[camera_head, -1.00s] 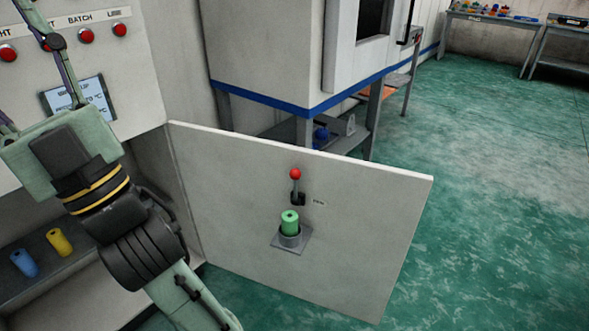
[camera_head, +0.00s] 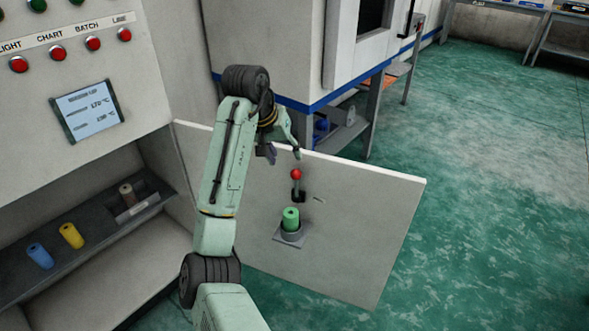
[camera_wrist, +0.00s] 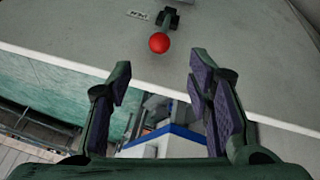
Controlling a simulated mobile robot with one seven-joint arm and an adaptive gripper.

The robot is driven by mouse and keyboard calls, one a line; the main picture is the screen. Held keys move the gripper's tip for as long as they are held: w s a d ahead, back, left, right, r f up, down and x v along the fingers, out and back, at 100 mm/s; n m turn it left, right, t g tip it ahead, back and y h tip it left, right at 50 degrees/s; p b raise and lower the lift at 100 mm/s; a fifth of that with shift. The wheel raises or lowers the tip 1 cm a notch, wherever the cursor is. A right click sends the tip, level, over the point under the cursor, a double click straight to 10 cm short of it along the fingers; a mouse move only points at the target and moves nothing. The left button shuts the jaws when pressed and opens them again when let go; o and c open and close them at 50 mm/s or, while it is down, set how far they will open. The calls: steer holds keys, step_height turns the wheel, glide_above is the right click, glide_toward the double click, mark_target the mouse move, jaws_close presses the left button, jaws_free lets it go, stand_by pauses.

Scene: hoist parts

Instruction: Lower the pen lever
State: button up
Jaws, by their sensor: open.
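The pen lever (camera_head: 296,175) has a red ball knob on a short grey stem and points up on the white door panel. In the wrist view the red knob (camera_wrist: 159,43) lies just beyond my fingertips, between their lines and apart from them. My gripper (camera_head: 283,152) is open and empty, just above and left of the knob in the head view. Its two fingers also show in the wrist view (camera_wrist: 160,72). A small label (camera_wrist: 139,14) sits beside the lever base.
A green cylinder (camera_head: 291,218) stands in a grey holder on the door below the lever. Blue (camera_head: 39,256) and yellow (camera_head: 71,236) cylinders lie on the shelf at left. The cabinet with red buttons and a screen (camera_head: 88,111) is at left. Floor right of the door is clear.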

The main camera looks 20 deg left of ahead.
mark_target(295, 171)
steer(key=x, duration=1)
steer(key=shift+w+f+p, duration=0.1)
steer(key=shift+w+p, duration=0.05)
steer(key=shift+p, duration=0.25)
steer(key=shift+c, duration=0.2)
jaws_close()
